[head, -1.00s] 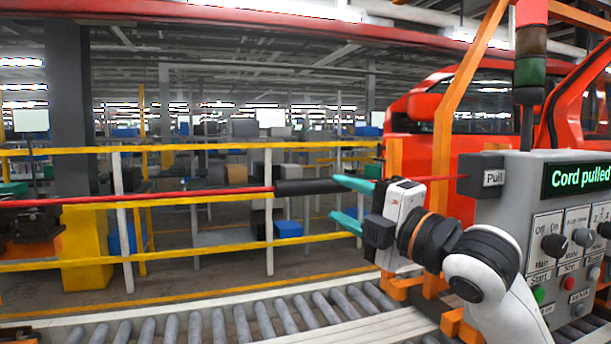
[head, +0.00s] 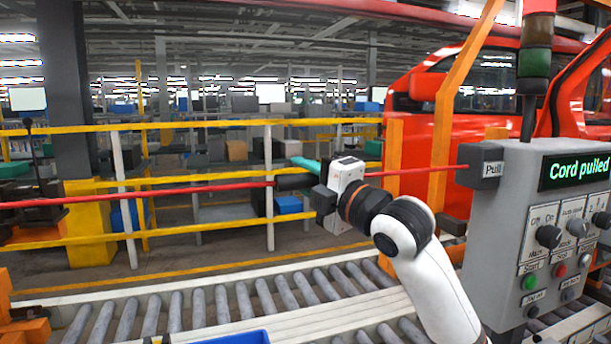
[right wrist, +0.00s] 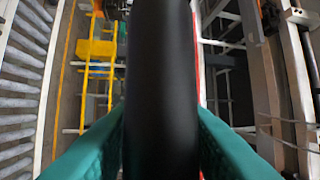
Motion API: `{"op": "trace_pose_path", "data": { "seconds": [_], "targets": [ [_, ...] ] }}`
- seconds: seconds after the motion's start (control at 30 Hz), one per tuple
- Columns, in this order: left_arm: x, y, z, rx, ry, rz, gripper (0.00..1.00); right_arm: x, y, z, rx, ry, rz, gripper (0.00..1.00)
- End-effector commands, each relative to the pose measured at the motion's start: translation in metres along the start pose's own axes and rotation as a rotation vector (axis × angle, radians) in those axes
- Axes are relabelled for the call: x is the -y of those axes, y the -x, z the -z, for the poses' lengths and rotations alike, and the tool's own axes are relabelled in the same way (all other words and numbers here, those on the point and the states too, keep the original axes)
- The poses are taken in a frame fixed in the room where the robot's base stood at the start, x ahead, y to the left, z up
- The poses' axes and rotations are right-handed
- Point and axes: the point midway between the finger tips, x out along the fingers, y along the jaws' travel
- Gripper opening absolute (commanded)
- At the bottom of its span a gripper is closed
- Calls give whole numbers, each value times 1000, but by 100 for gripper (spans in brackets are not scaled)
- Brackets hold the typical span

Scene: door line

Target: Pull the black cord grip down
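The black cord grip (head: 290,183) is a dark sleeve on a red cord in the head view. In the right wrist view the black cord grip (right wrist: 160,90) runs upright through the middle. My right gripper (head: 307,168) is at the grip's right end, its upper teal finger showing just above it. In the right wrist view the teal fingers of my right gripper (right wrist: 160,140) lie along both sides of the grip with no gap showing, so it looks shut on it. The fingertips are partly hidden behind the grip. My left gripper is not in view.
A roller conveyor (head: 210,305) and yellow railings (head: 200,229) lie below and behind. An orange post (head: 443,130) stands right.

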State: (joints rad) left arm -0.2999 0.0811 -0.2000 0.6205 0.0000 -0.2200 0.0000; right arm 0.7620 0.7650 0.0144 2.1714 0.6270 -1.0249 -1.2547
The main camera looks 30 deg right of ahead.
Motion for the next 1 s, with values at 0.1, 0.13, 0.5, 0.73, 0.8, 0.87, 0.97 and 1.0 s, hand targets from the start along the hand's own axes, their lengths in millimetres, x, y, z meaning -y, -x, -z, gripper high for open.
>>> {"op": "trace_pose_path", "data": {
  "seconds": [0.1, 0.13, 0.5, 0.73, 0.8, 0.87, 0.97, 1.0],
  "targets": [
    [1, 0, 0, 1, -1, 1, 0, 0, 0, 0, 0, 0, 0, 12],
    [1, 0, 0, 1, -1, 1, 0, 0, 0, 0, 0, 0, 0, 7],
    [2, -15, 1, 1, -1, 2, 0, -20, 4, -1, -2, 2, -5, 0],
    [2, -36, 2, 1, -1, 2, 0, -49, 9, -4, 0, 1, -4, 0],
    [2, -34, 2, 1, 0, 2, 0, -48, 9, -4, 0, 0, -4, 0],
    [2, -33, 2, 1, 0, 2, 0, -47, 9, -4, 1, -1, -4, 0],
    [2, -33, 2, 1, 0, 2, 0, -47, 8, -4, 1, -1, -5, 0],
    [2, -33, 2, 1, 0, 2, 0, -47, 8, -4, 1, -1, -5, 0]
  ]
}}
